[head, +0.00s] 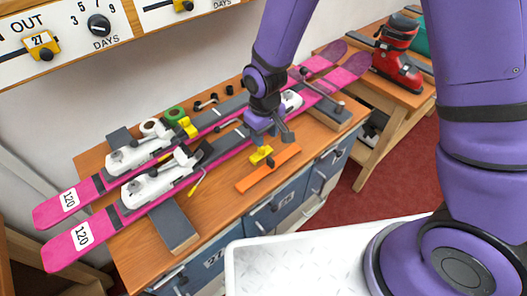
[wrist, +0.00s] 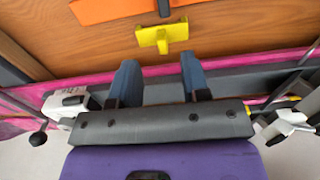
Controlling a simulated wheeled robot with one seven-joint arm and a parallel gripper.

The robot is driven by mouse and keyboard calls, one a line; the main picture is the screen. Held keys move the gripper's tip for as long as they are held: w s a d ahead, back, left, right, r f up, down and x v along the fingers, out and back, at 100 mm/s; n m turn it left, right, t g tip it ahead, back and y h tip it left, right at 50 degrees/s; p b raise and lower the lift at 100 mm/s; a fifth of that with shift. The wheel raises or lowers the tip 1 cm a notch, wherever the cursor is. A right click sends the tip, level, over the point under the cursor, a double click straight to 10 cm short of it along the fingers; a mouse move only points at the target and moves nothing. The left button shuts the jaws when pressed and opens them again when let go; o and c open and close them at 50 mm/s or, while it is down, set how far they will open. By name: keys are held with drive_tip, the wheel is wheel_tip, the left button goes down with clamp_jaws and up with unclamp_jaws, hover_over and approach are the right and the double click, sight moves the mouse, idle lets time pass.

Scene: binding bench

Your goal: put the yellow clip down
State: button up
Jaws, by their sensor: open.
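The yellow clip (head: 261,156) lies on the wooden bench top, between the pink skis and the orange bar. In the wrist view the yellow clip (wrist: 162,37) sits just beyond my fingertips, apart from them. My gripper (head: 279,132) is over the bench beside the skis. In the wrist view the two blue fingers of my gripper (wrist: 160,72) are spread wide with nothing between them.
The orange bar (head: 268,169) lies in front of the clip. Two pink skis (head: 160,198) with white bindings run across the bench (head: 222,205). A white tray (head: 236,262) is nearer me. A red boot (head: 396,58) stands on another bench at the right.

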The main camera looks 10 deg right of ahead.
sight(264, 149)
drive_tip(key=shift+a+f, duration=0.1)
drive_tip(key=shift+f, duration=3.45)
clamp_jaws()
